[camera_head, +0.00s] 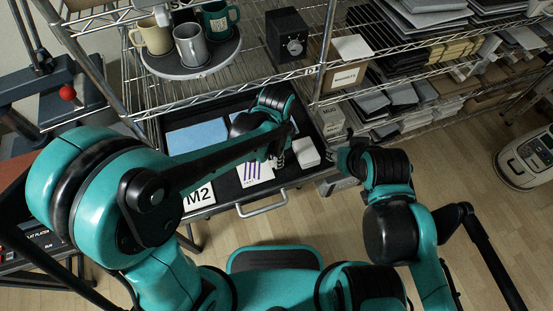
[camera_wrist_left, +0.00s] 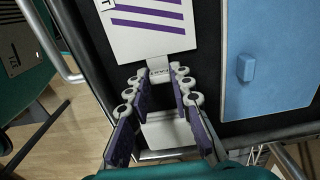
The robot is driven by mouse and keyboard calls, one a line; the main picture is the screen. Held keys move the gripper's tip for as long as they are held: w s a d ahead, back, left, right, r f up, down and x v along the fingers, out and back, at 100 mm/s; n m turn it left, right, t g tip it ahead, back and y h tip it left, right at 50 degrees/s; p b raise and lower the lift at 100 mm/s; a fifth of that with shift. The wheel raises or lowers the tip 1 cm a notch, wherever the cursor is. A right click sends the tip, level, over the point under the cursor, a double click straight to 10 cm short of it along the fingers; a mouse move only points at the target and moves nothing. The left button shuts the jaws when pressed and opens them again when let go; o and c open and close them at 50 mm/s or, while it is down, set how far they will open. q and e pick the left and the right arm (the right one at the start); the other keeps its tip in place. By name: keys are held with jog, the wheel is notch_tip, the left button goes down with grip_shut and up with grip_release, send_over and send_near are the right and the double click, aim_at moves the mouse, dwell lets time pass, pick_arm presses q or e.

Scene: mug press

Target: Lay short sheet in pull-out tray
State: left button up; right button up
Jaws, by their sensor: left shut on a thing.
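The pull-out tray (camera_head: 310,171) is dark and open below the wire shelf. A white sheet with purple stripes (camera_head: 255,170) is over the tray's front middle. It also shows in the left wrist view (camera_wrist_left: 150,38), with a small white tab (camera_wrist_left: 160,72) on its near edge. My left gripper (camera_head: 276,160) is over the tray; in the left wrist view (camera_wrist_left: 160,80) its fingers are shut on the tab. I cannot tell whether the sheet touches the tray floor. My right gripper (camera_head: 352,158) is right of the tray, its fingers unclear.
A blue panel (camera_head: 197,137) lies in the tray's left part and has a raised blue grip (camera_wrist_left: 245,67). A white block (camera_head: 306,152) is at the tray's right. An M2 card (camera_head: 199,197) is at the front left. Mugs (camera_head: 190,45) stand on the shelf above.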

pick_arm(q)
jog(key=shift+f, duration=0.15)
jog(key=shift+f, duration=0.1)
jog(key=o, duration=0.7)
notch_tip(320, 180, up, 12)
jog(key=p, duration=0.5)
jog(key=s+a+r+n+t, duration=0.2)
jog(key=a+n+t, duration=0.1)
jog(key=a+n, duration=0.4)
jog(key=s+a+r+n+t, duration=0.2)
jog(key=a+n, duration=0.5)
jog(key=a, duration=0.5)
jog(key=shift+s+r+t, duration=0.15)
jog(key=shift+s+t, duration=0.7)
jog(key=shift+t, duration=0.25)
